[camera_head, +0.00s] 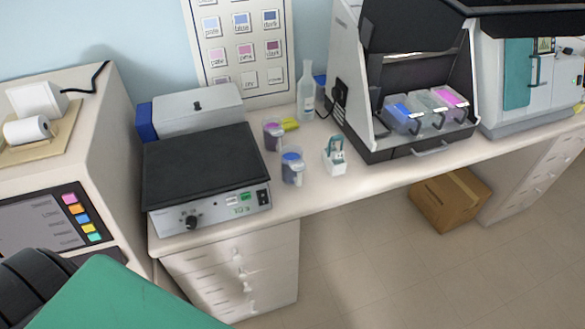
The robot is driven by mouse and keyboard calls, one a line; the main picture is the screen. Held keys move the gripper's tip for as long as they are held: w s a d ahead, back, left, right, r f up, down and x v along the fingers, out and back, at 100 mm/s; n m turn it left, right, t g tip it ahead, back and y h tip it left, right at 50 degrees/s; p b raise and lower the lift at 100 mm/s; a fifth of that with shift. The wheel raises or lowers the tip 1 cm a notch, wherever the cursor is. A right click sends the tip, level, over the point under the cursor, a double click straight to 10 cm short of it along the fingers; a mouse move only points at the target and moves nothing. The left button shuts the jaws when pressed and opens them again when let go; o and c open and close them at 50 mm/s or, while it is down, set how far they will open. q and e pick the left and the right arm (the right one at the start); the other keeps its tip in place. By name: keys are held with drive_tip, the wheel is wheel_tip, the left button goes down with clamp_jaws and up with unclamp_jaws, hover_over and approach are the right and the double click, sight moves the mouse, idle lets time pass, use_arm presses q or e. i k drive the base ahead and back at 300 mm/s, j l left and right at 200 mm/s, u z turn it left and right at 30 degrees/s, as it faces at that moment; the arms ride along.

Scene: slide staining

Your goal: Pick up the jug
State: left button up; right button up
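Two small clear jugs stand upright on the white bench between the hot plate and the staining machine. The nearer jug (292,167) holds blue liquid and has a handle on its right. The farther jug (272,134) holds dark purple liquid and stands just behind and to the left. Neither of my grippers is visible, and nothing is seen touching the jugs. A dark ribbed shape and a green panel fill the lower left corner; no fingertips show there.
A black-topped hot plate (204,165) is left of the jugs. A white holder (335,157), a clear bottle (306,95) and a yellow item (290,124) are close by. The staining machine (352,125) stands right. A cardboard box (450,199) is on the floor.

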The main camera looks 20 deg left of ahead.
sight(292, 163)
drive_tip(key=i+l+u, duration=0.1)
drive_tip(key=u, duration=0.3)
drive_tip(key=i+l+u, duration=0.1)
drive_tip(key=l+u, duration=0.45)
drive_tip(key=u, duration=0.3)
